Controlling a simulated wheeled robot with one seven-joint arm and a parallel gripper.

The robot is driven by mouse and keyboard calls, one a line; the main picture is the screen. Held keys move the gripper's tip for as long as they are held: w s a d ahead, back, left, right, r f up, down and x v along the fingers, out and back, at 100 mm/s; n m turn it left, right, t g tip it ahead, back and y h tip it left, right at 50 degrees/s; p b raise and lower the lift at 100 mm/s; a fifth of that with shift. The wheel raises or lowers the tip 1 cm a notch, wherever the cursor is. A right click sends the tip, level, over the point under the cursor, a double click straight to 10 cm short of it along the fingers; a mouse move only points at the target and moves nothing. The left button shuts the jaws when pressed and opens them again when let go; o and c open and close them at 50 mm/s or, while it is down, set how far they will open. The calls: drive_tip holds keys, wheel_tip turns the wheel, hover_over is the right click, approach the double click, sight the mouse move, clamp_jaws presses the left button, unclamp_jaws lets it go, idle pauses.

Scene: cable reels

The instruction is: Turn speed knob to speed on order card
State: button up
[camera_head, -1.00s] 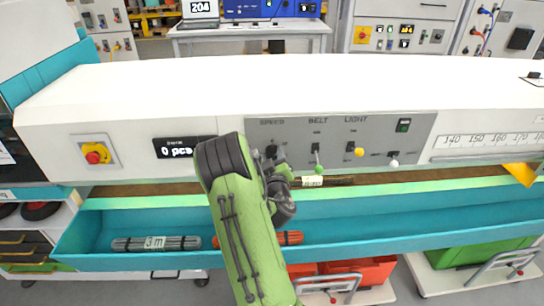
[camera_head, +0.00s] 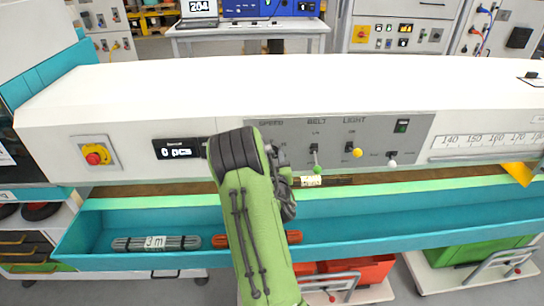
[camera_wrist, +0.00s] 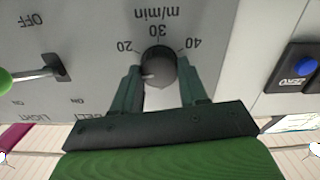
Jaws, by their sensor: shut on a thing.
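The round dark speed knob (camera_wrist: 160,60) is on the grey control panel (camera_head: 420,130). In the wrist view its scale reads 20, 30 and 40 m/min, upside down. A small pale mark shows at the knob's lower left edge; I cannot tell for sure which speed it stands for. My gripper (camera_wrist: 158,72) is shut on the knob, one finger on each side. In the head view my arm hides the knob and most of the scale. I cannot make out the order card with certainty.
Right of my gripper in the head view are the belt lever with a green ball (camera_head: 317,169), the light lever with a yellow ball (camera_head: 356,153) and a white-ball lever (camera_head: 392,163). A red stop button (camera_head: 96,154) is at left. A teal trough (camera_head: 400,230) runs below.

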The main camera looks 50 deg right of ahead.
drive_tip(key=m+p, duration=0.1)
drive_tip(key=m, duration=0.2)
drive_tip(key=shift+r+m, duration=0.1)
drive_tip(key=shift+m, duration=0.2)
drive_tip(key=shift+s+m+p, duration=0.1)
drive_tip(key=shift+m+p, duration=0.8)
drive_tip(key=shift+m, duration=0.9)
drive_tip(key=o, duration=1.1)
drive_tip(key=shift+c, duration=0.2)
